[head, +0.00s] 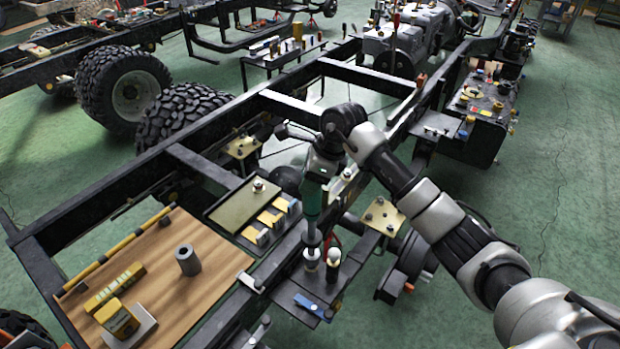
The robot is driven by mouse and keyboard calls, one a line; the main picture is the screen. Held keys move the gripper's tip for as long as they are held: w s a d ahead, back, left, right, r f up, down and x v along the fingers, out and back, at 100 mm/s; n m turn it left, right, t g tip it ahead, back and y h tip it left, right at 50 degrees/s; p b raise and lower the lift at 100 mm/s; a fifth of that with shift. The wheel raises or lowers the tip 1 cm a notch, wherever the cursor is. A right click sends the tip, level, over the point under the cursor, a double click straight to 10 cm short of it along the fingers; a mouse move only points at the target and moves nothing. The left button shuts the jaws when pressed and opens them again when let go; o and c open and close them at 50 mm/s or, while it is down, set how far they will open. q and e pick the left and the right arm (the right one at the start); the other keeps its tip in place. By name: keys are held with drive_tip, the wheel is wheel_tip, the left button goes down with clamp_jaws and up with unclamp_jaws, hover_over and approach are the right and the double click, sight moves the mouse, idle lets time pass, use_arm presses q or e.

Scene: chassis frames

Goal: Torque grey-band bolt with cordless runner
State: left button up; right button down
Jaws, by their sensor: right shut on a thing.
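My right gripper (333,143) comes in from the right on its white and black arm. It is shut on the cordless runner, and its fingers are largely hidden. The runner has a dark upper body and a green section (312,198), and it hangs nearly upright over the frame rail. I cannot make out a grey band on either. My left gripper is not in view.
A wooden board (215,245) at the lower left carries a grey cylinder (188,260) and yellow boxes. A green-topped tray (245,205) and yellow blocks lie left of the runner. A brass plate (383,215) with bolts lies right of it. Black chassis rails surround the work.

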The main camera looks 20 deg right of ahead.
drive_tip(key=shift+f+b, duration=1.55)
idle(2.2)
drive_tip(key=shift+s+f, duration=0.15)
drive_tip(key=shift+f, duration=0.1)
idle(0.4)
drive_tip(key=shift+b, duration=0.4)
idle(0.4)
drive_tip(key=shift+r, duration=0.15)
idle(1.2)
drive_tip(key=shift+w+r+p, duration=0.2)
drive_tip(key=shift+r+p, duration=0.5)
drive_tip(key=shift+r, duration=1)
